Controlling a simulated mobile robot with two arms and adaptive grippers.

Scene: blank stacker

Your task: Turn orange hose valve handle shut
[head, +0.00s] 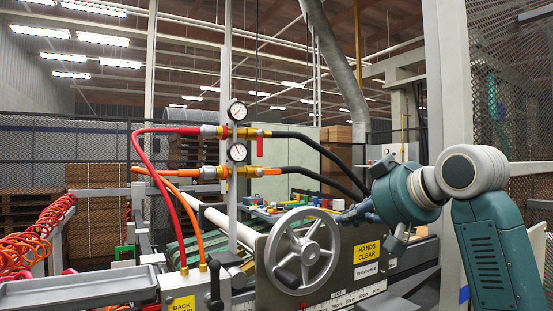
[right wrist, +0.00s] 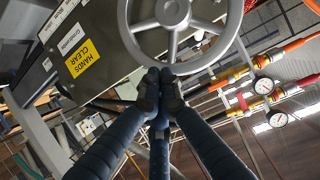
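The orange valve handle (head: 271,171) is on the lower brass valve of the pipe stand, below the lower gauge. It lies level, in line with the pipe, with the orange hose (head: 188,173) on the left of this fitting. My right gripper (head: 352,214) is to the right of and below the handle, well apart from it, and points left. In the right wrist view its dark fingers (right wrist: 159,78) come together at the tips in front of the handwheel, with nothing seen between them. My left gripper is out of view.
A red handle (head: 260,147) hangs down from the upper valve, close above the orange one. Black hoses (head: 320,147) run right from both valves. A grey handwheel (head: 302,249) stands in front, below the valves. A panel with yellow signs (head: 367,250) is beside it.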

